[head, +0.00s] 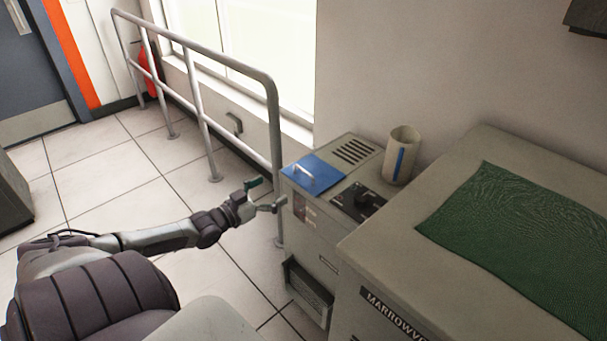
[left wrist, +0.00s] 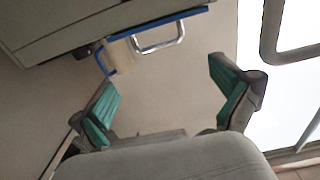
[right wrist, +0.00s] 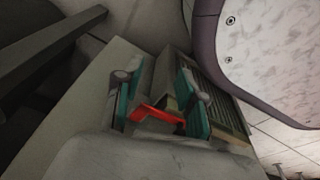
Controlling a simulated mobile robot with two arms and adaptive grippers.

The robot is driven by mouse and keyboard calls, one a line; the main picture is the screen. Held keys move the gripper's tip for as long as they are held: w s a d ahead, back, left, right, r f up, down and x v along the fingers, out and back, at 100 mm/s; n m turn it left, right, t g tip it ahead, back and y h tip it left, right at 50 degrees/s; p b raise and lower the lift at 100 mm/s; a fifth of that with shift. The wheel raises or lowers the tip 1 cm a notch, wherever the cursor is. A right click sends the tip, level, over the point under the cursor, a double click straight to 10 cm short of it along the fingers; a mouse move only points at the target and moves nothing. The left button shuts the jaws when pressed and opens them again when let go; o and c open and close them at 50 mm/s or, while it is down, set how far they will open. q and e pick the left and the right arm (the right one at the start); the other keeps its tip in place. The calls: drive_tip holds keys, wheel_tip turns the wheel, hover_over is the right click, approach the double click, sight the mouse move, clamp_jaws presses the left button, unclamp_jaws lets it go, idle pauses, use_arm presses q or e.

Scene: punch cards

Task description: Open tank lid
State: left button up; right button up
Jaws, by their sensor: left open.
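The tank lid (head: 317,176) is a blue square plate with a silver bar handle (head: 304,172), lying flat on the grey cabinet's left top corner. My left gripper (head: 268,195) is open and empty, to the left of the lid and apart from it. In the left wrist view the lid's blue edge (left wrist: 151,24) and handle (left wrist: 163,44) show beyond the open fingers (left wrist: 160,76). My right gripper (right wrist: 158,88) shows only in its wrist view. A red angled piece (right wrist: 155,115) shows between its fingers; I cannot tell whether it is gripped.
The cabinet (head: 318,235) carries a beige cup (head: 402,158) and a dark panel with a knob (head: 360,200). A larger cabinet with a green mat (head: 520,225) stands at the right. A metal railing (head: 272,130) rises close behind my left gripper. Tiled floor is clear at the left.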

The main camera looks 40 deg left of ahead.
sight(303, 171)
use_arm(q)
drive_tip(key=w+b, duration=0.1)
drive_tip(key=w, duration=0.2)
drive_tip(key=w+b, duration=0.1)
drive_tip(key=w, duration=0.3)
drive_tip(key=w+d+b, duration=0.1)
drive_tip(key=w, duration=0.3)
drive_tip(key=shift+w, duration=0.1)
drive_tip(key=shift+w+b, duration=0.3)
drive_tip(key=shift+w, duration=0.1)
use_arm(e)
drive_tip(key=w+r, duration=0.6)
drive_tip(key=r, duration=0.5)
drive_tip(key=shift+w+a+r+t, duration=0.25)
drive_tip(key=shift+a+t, duration=0.15)
drive_tip(key=shift+a, duration=0.05)
use_arm(q)
drive_tip(key=c, duration=1.3)
